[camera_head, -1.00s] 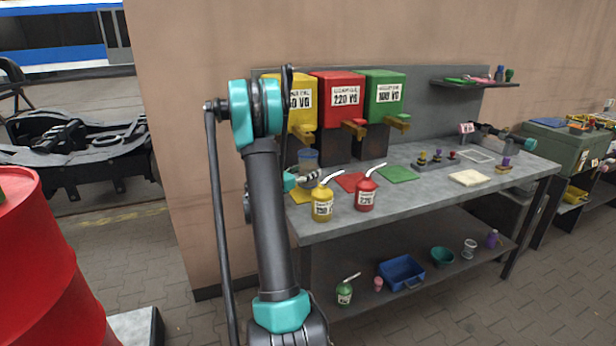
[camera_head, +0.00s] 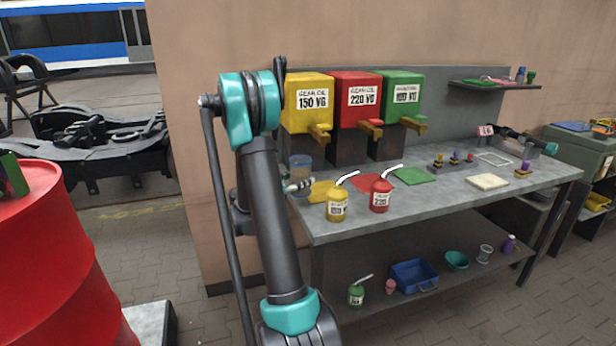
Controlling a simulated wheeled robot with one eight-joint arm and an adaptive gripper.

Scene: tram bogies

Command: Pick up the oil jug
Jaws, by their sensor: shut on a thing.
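The fingertips are hard to make out. Whether the jug's base is clear of the bench cannot be told from this view.
A yellow oil can (camera_head: 337,208) and a red oil can (camera_head: 380,197) stand near the bench front, right of my gripper. Yellow (camera_head: 308,103), red (camera_head: 356,98) and green (camera_head: 402,98) containers line the back. A red drum (camera_head: 45,270) stands at left. Paved floor lies between drum and bench.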

